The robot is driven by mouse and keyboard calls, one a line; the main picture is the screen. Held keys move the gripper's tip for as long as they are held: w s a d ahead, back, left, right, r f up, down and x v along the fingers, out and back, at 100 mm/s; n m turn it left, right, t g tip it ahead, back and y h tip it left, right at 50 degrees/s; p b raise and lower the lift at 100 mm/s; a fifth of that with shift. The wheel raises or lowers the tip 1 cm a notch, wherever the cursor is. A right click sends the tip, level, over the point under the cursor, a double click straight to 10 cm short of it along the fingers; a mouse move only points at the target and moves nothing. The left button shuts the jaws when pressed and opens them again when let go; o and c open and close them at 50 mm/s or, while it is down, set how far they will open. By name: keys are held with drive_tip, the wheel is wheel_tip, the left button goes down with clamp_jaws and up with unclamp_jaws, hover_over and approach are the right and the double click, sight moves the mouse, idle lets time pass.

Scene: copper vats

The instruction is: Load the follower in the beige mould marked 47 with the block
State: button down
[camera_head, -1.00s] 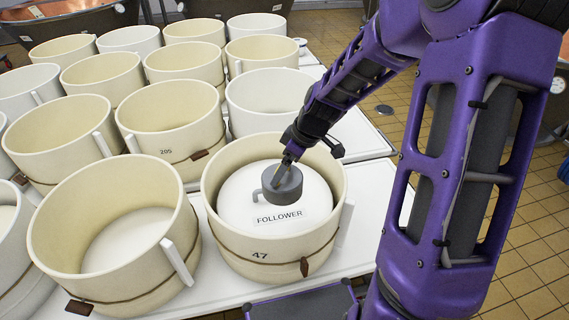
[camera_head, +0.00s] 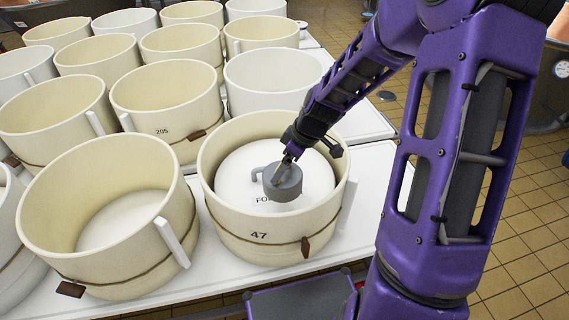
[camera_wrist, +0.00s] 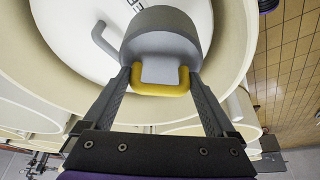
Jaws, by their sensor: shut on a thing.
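The beige mould marked 47 (camera_head: 231,225) stands at the table's near right side in the head view. The white follower (camera_head: 235,170) sits inside it, its label partly covered by the block. The block (camera_head: 284,187), a dark grey cylinder, is over the follower's right part. My gripper (camera_head: 283,168) is shut on the block from above. In the wrist view the block (camera_wrist: 172,28) is between my fingers, at its yellow-edged handle (camera_wrist: 160,88). A grey curved handle (camera_wrist: 103,40) is beside the block, over the follower. I cannot tell whether the block touches the follower.
A beige mould (camera_head: 103,190) stands close to the left, and a mould marked 205 (camera_head: 165,100) behind. More beige and white moulds fill the white table (camera_head: 365,185). Tiled floor (camera_head: 520,230) is clear to the right.

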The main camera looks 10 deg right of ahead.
sight(287, 175)
drive_tip(key=shift+f+b, duration=1.8)
drive_tip(key=shift+f, duration=0.7)
drive_tip(key=shift+f+b, duration=0.6)
drive_tip(key=shift+f, duration=0.2)
drive_tip(key=shift+c, duration=0.2)
unclamp_jaws()
drive_tip(key=shift+o, duration=0.2)
drive_tip(key=shift+s, duration=0.1)
drive_tip(key=shift+r+p, duration=2.85)
drive_tip(key=shift+r, duration=0.7)
drive_tip(key=shift+f, duration=0.15)
